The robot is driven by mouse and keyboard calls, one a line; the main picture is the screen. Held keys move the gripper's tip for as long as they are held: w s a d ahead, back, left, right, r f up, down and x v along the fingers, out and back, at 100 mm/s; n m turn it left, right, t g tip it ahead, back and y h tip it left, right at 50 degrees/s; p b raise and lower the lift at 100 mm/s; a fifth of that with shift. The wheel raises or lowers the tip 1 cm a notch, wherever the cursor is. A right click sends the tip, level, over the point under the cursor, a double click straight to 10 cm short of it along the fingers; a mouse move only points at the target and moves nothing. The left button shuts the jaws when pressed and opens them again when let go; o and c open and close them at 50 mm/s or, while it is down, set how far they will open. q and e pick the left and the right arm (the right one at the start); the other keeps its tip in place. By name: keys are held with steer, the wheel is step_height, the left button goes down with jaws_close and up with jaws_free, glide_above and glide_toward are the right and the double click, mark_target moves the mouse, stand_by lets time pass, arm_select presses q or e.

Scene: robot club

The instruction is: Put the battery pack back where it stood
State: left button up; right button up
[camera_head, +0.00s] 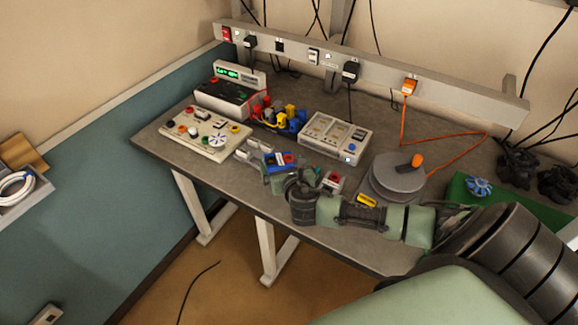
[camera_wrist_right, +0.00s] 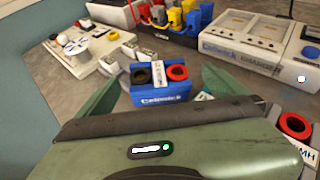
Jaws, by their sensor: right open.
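A blue battery pack (camera_head: 277,159) with one black and one red terminal stands upright on the grey workbench (camera_head: 375,118). It also shows in the right wrist view (camera_wrist_right: 160,98), with a white label between the terminals. My right gripper (camera_head: 286,174) is open, its green fingers to either side of the blue pack, with gaps visible in the wrist view (camera_wrist_right: 165,84). A second, pale pack (camera_head: 332,182) with a red terminal stands to its right, partly hidden by the gripper in the wrist view (camera_wrist_right: 294,124). My left gripper is not in view.
A white charger (camera_head: 345,138) stands behind the packs. A rack of coloured clips (camera_head: 287,118), a power supply (camera_head: 228,98) and a control board (camera_head: 205,137) are to the left. A round reel (camera_head: 397,182) and yellow item (camera_head: 366,200) lie right, near my arm.

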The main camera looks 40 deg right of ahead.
steer(key=b+v, duration=0.1)
steer(key=v, duration=0.8)
